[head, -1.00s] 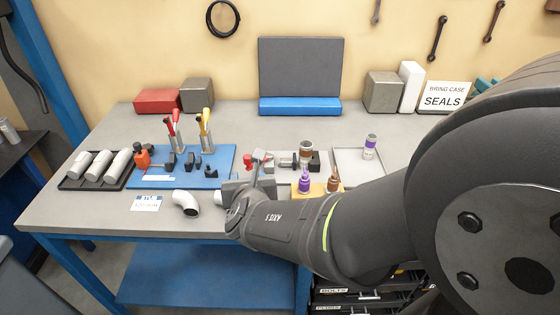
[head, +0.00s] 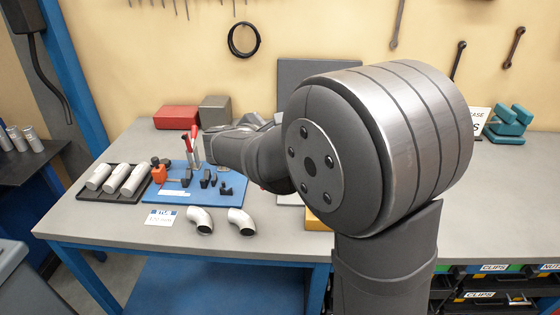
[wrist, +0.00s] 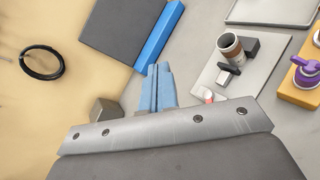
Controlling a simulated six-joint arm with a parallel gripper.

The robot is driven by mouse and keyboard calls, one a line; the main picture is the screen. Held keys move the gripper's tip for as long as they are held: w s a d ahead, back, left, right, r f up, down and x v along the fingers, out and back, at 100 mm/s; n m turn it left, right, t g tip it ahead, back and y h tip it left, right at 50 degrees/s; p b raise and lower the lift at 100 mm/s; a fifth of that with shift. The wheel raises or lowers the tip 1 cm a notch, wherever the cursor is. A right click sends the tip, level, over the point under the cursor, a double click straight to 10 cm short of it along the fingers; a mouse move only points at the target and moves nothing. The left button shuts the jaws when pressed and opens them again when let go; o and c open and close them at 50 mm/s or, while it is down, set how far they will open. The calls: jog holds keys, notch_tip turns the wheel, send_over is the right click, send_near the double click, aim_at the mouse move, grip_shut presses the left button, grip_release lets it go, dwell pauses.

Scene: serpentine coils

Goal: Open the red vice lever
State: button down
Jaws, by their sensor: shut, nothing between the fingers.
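In the head view my arm hides this vice. My gripper (wrist: 160,68) is shut and empty in the wrist view, its blue-grey fingers apart from the vice, to the left of it in the picture. The head view hides the fingers.
Two silver elbows (head: 200,220) lie in front. A grey panel with blue base (wrist: 160,35) stands behind.

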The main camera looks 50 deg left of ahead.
jog(key=s+a+f+m+g+h, duration=0.2)
jog(key=s+a+m+g+h, duration=0.1)
jog(key=a+m+g, duration=0.35)
jog(key=s+a+f+m+g+h, duration=0.2)
jog(key=s+a+m+g+h, duration=0.1)
jog(key=a+m+g, duration=0.3)
jog(key=shift+n+g, duration=0.35)
jog(key=shift+n, duration=0.3)
jog(key=x, duration=1)
jog(key=shift+d+f, duration=0.15)
jog(key=shift+d, duration=0.2)
jog(key=shift+w+d, duration=0.3)
jog(key=shift+d, duration=0.6)
jog(key=shift+w+d, duration=0.25)
jog(key=shift+d, duration=0.7)
jog(key=shift+d, duration=0.1)
jog(key=shift+s+d+n, duration=0.1)
jog(key=shift+d+n, duration=0.15)
jog(key=shift+n, duration=0.15)
